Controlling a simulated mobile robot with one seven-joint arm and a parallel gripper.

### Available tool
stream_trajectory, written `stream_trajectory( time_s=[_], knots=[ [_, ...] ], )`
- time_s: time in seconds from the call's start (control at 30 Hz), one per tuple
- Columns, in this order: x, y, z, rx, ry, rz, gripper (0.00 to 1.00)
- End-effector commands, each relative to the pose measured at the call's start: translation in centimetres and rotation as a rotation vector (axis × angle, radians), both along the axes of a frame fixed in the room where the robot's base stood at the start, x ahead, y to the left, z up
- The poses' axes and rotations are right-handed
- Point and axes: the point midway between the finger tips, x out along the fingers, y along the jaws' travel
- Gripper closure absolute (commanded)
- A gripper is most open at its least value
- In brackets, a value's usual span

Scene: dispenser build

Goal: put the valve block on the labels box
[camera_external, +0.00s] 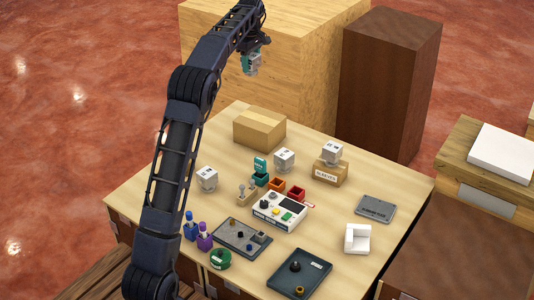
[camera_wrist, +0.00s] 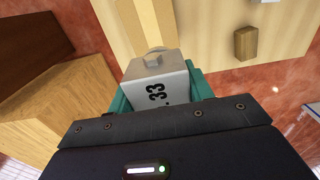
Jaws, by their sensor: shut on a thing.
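My gripper (camera_external: 247,62) is raised high above the back of the table, with teal fingers shut on a pale grey-white block (camera_wrist: 156,82).
Similar white blocks (camera_external: 208,179) and (camera_external: 284,160) stand on the table. A control box (camera_external: 279,212), trays, coloured bottles and a white holder (camera_external: 357,239) fill the front. A large wooden box (camera_external: 290,60) and dark brown cabinet (camera_external: 385,85) stand behind the table.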

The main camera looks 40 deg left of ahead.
Motion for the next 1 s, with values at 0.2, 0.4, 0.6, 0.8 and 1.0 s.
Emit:
stream_trajectory(
  time_s=[0.2, 0.4, 0.6, 0.8, 1.0],
  knots=[
    [2.2, -1.8, -0.1, 0.001, -0.001, -0.011, 0.90],
    [2.4, -2.0, -2.5, 0.000, 0.002, -0.011, 0.90],
    [2.3, -2.0, -6.6, 0.000, 0.002, -0.011, 0.90],
    [2.3, -2.0, -10.8, -0.001, 0.003, -0.012, 0.90],
    [2.3, -2.0, -14.3, 0.000, 0.002, -0.011, 0.90]
  ],
)
